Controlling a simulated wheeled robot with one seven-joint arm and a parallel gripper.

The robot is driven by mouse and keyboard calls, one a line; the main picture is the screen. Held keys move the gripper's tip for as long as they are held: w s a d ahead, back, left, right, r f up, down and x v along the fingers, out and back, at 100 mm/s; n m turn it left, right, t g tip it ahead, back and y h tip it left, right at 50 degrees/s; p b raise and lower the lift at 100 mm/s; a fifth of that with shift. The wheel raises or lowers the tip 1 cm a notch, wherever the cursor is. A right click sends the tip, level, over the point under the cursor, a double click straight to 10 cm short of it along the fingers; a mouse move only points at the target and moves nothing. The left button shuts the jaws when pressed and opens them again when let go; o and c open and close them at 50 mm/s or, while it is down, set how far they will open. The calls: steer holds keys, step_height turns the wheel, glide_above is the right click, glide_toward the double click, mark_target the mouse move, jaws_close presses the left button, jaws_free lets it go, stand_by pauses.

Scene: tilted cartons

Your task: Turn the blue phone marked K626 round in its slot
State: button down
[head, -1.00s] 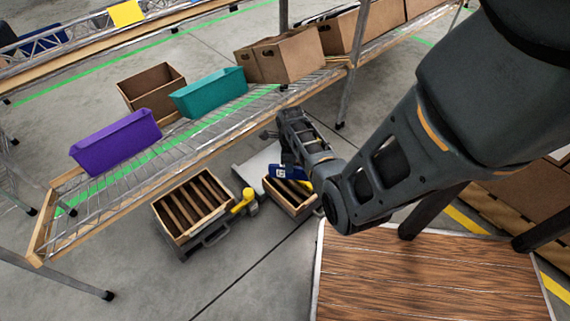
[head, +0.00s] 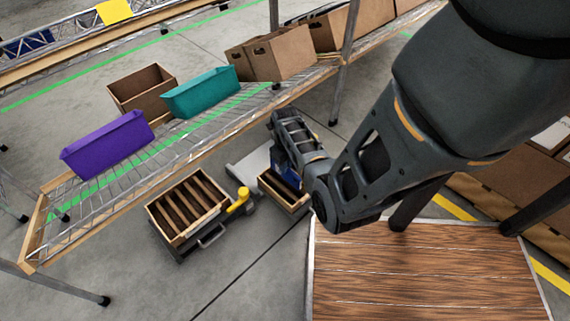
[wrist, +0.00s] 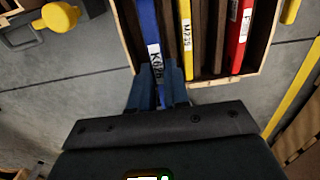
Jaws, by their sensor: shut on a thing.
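The blue phone marked K626 (wrist: 147,28) stands out at the left side of a slotted wooden box (wrist: 205,83) in the wrist view, its white label towards me. My gripper (wrist: 159,90) is shut on its near end, one finger on each side. I cannot tell how deep the phone sits in its slot.
A yellow M239 phone (wrist: 186,35) and a red phone (wrist: 238,30) stand in the same box to the right. A larger slotted box (head: 152,209) and a yellow-knobbed part (head: 240,200) are close left. A wire shelf holds a purple bin (head: 108,143) and teal bin (head: 200,92).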

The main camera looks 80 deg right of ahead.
mark_target(285, 176)
steer(key=shift+f+b, duration=1.5)
steer(key=shift+f, duration=0.05)
steer(key=shift+f+b, duration=1.35)
steer(key=shift+f, duration=0.6)
steer(key=shift+f, duration=0.3)
steer(key=c, duration=1)
jaws_free()
steer(key=shift+c, duration=0.2)
steer(key=shift+r+p, duration=2.1)
steer(key=shift+r, duration=1.8)
steer(key=shift+r, duration=0.15)
